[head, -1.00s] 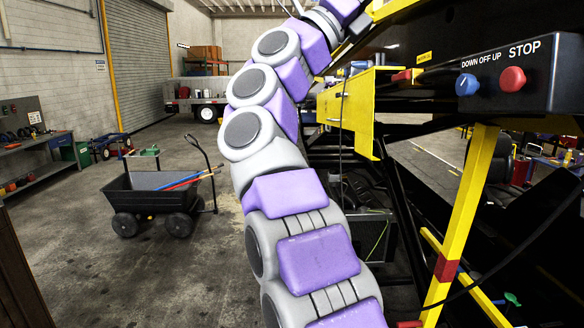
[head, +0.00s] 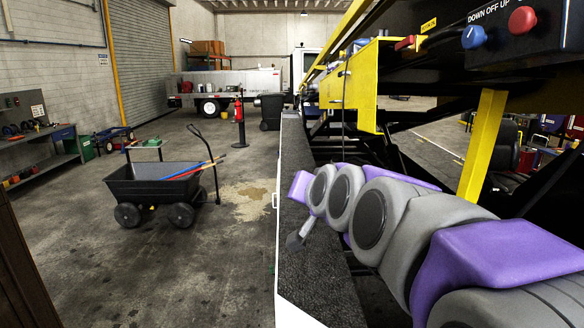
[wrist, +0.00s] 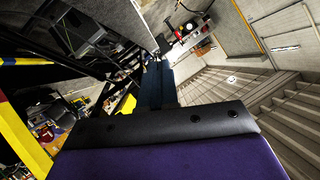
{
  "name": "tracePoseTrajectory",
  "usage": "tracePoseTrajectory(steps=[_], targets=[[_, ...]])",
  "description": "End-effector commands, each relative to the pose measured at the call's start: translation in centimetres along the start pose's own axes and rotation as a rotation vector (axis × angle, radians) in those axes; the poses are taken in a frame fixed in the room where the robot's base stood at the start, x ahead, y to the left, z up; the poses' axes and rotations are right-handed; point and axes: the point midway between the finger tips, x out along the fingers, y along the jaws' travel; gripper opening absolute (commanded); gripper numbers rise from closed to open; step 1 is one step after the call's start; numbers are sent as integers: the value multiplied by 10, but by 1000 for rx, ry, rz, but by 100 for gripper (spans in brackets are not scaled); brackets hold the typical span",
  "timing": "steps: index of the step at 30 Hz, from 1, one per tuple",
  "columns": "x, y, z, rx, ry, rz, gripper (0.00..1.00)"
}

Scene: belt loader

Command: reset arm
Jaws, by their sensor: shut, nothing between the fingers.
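My arm is folded low at the right of the head view, with grey joints and purple pads. My gripper (head: 297,241) is a small grey end that points down to the left, over the dark top of the belt loader's side (head: 318,272). It looks shut and empty, and nothing hangs from it. In the wrist view, a purple pad with a black edge fills the bottom, and the narrow dark gripper (wrist: 155,88) stretches beyond it. The fingertips are too dark there to make out well.
A control box with a blue knob (head: 474,37) and red stop button (head: 522,20) is at upper right. A black cart (head: 160,185) stands on open floor at left.

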Motion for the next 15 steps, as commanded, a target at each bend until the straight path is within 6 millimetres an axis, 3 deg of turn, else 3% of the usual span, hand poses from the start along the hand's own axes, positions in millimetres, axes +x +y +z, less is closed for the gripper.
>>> tracePoseTrajectory(steps=[1, 8, 15], targets=[[-4, 20, 32, -21, -76, 40, 0], [-48, 99, 164, -103, -427, 198, 0], [-127, 172, 290, -151, -799, 342, 0]])
